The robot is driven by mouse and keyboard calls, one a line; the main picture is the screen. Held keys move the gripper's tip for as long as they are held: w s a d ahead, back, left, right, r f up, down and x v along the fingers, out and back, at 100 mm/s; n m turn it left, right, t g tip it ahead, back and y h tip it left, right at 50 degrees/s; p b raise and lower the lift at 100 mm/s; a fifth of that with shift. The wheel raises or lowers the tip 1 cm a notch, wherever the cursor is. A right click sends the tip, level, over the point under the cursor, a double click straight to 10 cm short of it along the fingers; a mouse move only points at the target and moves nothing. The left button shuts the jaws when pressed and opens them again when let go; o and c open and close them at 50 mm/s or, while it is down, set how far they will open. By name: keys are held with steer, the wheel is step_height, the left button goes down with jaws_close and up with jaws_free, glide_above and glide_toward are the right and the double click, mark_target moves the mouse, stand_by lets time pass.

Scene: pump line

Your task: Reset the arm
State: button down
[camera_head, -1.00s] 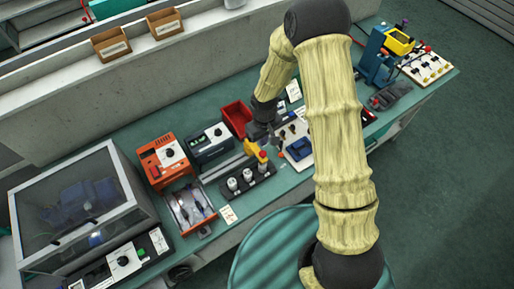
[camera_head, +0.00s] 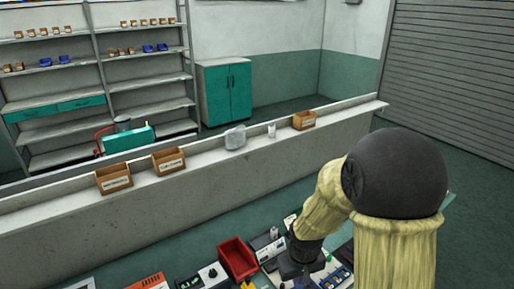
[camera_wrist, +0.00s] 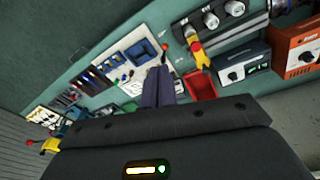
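My arm, in a pale yellow cover with black joints, reaches over the bench from the right in the head view. My gripper (camera_wrist: 158,86) shows in the wrist view as two dark fingers side by side, closed together with nothing seen between them. It is above the bench, near a white board with a blue tray (camera_wrist: 139,52) and a red bin (camera_wrist: 201,86). I cannot tell its exact height. In the head view the black wrist is at the lower right, and the fingertips are not clear there.
The bench carries the red bin (camera_head: 238,259), an orange unit (camera_wrist: 298,46), a dark dial unit (camera_wrist: 241,69) and a yellow and red piece (camera_wrist: 196,48). Behind, a grey ledge holds cardboard boxes (camera_head: 168,160). Shelves (camera_head: 150,87) and a green cabinet (camera_head: 226,92) stand beyond.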

steer(key=s+d+r+m+b, duration=0.1)
steer(key=s+d+r, duration=0.1)
steer(key=s, duration=0.1)
steer(key=s+d+r+m+t+b, duration=0.1)
steer(key=s+d+r+m, duration=0.1)
steer(key=s, duration=0.2)
steer(key=shift+s+d, duration=0.25)
steer(key=shift+s, duration=0.05)
